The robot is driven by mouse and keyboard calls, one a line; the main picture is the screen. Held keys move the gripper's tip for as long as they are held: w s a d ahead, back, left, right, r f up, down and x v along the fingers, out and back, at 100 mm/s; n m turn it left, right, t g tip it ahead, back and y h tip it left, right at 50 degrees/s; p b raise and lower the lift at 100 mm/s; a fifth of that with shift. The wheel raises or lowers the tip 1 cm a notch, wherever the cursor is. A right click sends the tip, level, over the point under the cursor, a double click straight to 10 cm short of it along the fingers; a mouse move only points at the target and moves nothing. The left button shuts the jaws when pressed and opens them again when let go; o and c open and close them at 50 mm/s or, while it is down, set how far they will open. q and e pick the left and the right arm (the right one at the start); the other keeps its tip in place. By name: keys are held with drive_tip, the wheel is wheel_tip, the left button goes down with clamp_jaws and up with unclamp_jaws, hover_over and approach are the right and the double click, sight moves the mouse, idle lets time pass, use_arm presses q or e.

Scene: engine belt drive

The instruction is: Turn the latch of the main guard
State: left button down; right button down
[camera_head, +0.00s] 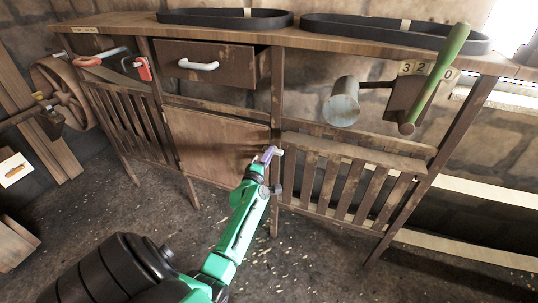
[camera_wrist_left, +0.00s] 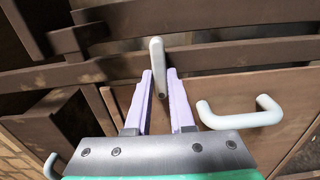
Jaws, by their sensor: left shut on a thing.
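My left gripper (camera_head: 268,154), with light purple fingers on a green arm, is at the post between the plain wooden panel (camera_head: 215,130) and the slatted panel (camera_head: 345,180). It is shut on a pale grey latch (camera_wrist_left: 157,55), which stands between the fingertips in the left wrist view. In the head view the latch is small and partly hidden by the fingers. I cannot tell for certain which panel is the main guard. A pale bar handle (camera_wrist_left: 240,117) sits to the right of the fingers in the left wrist view. My right gripper is not in view.
Above are a partly open drawer (camera_head: 210,55) with a white handle, and two black belts (camera_head: 225,18) on the bench top. A green-handled lever (camera_head: 440,70) and a grey cylinder (camera_head: 342,105) stick out at right. A wheel (camera_head: 62,92) stands at left. The floor in front is clear.

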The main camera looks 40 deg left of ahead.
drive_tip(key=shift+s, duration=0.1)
use_arm(q)
drive_tip(key=shift+f, duration=0.1)
idle(0.4)
drive_tip(key=c, duration=0.8)
unclamp_jaws()
drive_tip(key=shift+s, duration=0.1)
drive_tip(key=p+v, duration=0.1)
drive_tip(key=v, duration=1.3)
drive_tip(key=shift+s+d, duration=0.15)
drive_tip(key=shift+s, duration=0.05)
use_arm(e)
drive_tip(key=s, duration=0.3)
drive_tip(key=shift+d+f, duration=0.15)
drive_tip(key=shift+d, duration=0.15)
